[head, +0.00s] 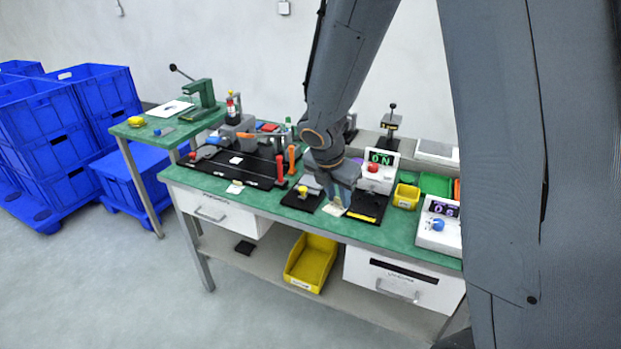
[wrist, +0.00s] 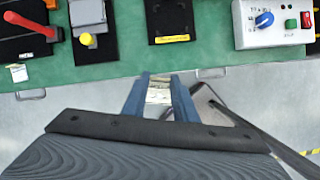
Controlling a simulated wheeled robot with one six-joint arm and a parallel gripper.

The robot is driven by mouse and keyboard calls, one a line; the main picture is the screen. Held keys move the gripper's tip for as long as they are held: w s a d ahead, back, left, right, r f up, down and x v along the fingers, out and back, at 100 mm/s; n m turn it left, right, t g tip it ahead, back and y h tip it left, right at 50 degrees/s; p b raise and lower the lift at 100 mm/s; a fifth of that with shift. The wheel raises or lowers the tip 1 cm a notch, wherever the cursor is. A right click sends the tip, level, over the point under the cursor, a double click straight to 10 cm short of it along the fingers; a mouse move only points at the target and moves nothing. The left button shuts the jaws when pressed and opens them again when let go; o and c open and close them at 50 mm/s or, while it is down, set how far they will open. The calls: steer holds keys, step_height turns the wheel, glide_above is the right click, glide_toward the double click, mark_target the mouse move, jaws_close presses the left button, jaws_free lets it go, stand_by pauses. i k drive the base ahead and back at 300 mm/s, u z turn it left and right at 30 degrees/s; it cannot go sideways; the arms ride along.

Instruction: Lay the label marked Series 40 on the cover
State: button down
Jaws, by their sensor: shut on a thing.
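My gripper (wrist: 159,92) is shut on a small cream label (wrist: 158,97), held between the fingertips. In the wrist view it is over the bench's front edge, below a flat black plate (wrist: 170,21) with a yellow strip along its near side. In the head view my gripper (head: 335,196) is at the front of the green bench, with the pale label (head: 335,209) beneath it, left of the black plate (head: 371,204). A second cream label (wrist: 18,73) lies at the bench's front left. Print on both labels is too small to read. I cannot tell which part is the cover.
A grey fixture with a yellow knob (wrist: 86,42) stands left of the plate. A control box with a blue knob (wrist: 263,20) is at right. Yellow (head: 407,196) and green (head: 436,184) bins stand behind. A black mat (head: 232,166) holds red-handled parts. Drawer handles stick out in front.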

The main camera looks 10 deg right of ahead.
mark_target(313, 181)
steer(key=i, duration=0.85)
